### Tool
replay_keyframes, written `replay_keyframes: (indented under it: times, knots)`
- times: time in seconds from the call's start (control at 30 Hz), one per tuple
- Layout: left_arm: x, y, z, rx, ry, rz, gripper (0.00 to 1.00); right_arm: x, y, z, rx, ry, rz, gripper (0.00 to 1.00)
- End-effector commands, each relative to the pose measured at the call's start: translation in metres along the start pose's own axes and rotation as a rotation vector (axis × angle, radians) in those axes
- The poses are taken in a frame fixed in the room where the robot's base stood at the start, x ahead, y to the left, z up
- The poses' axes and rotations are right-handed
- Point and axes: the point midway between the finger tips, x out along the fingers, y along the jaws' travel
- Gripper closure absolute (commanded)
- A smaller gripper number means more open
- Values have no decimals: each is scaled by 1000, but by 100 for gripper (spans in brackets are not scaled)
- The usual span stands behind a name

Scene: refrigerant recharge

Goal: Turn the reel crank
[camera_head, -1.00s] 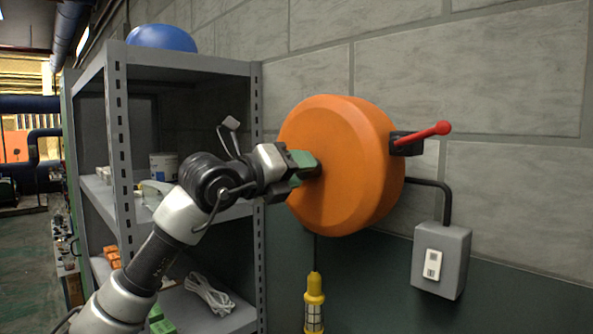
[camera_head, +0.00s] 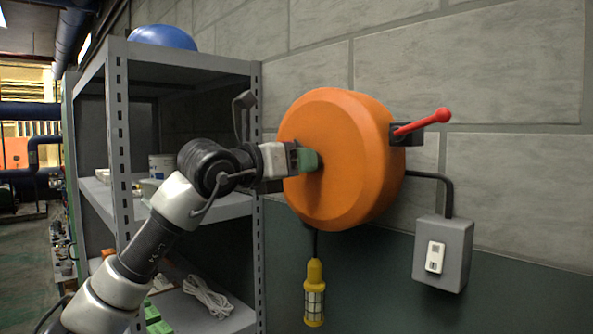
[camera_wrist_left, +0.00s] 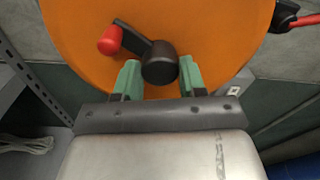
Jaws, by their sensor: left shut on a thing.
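The orange reel (camera_head: 345,160) is mounted on the block wall, and its round face also shows in the left wrist view (camera_wrist_left: 215,30). The crank there has a black hub (camera_wrist_left: 160,70), a short black arm (camera_wrist_left: 133,35) and a red knob (camera_wrist_left: 109,41) at upper left. My left gripper (camera_head: 316,160) meets the middle of the reel face. Its green fingers (camera_wrist_left: 159,66) are shut on the crank's hub, one on each side. In the head view the gripper hides the crank. My right gripper is not in view.
A red lever (camera_head: 424,122) sticks out from a black bracket right of the reel. A yellow caged lamp (camera_head: 314,292) hangs below it. A grey switch box (camera_head: 443,255) is on the wall at right. A grey metal shelf (camera_head: 118,150) stands close on the left.

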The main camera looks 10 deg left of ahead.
Motion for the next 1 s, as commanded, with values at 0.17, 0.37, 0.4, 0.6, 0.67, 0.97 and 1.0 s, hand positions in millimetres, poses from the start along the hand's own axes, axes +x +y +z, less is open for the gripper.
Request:
replay_keyframes:
  times: [0.17, 0.37, 0.4, 0.6, 0.67, 0.97, 1.0]
  knots:
    - [0, 0, -1, 169, 4, 5, 83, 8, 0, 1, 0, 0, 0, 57]
    - [0, 0, -1, 358, 9, 9, 83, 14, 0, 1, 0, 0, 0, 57]
    - [0, 0, -1, 396, 10, 10, 83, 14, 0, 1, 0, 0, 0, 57]
    - [0, 0, -1, 585, 15, 15, 83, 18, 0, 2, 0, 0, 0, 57]
    - [0, 0, -1, 639, 17, 16, 83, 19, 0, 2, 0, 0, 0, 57]
    - [0, -1, -1, 865, 21, 19, 83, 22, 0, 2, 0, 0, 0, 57]
    - [0, -1, -1, 887, 22, 20, 83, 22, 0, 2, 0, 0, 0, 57]
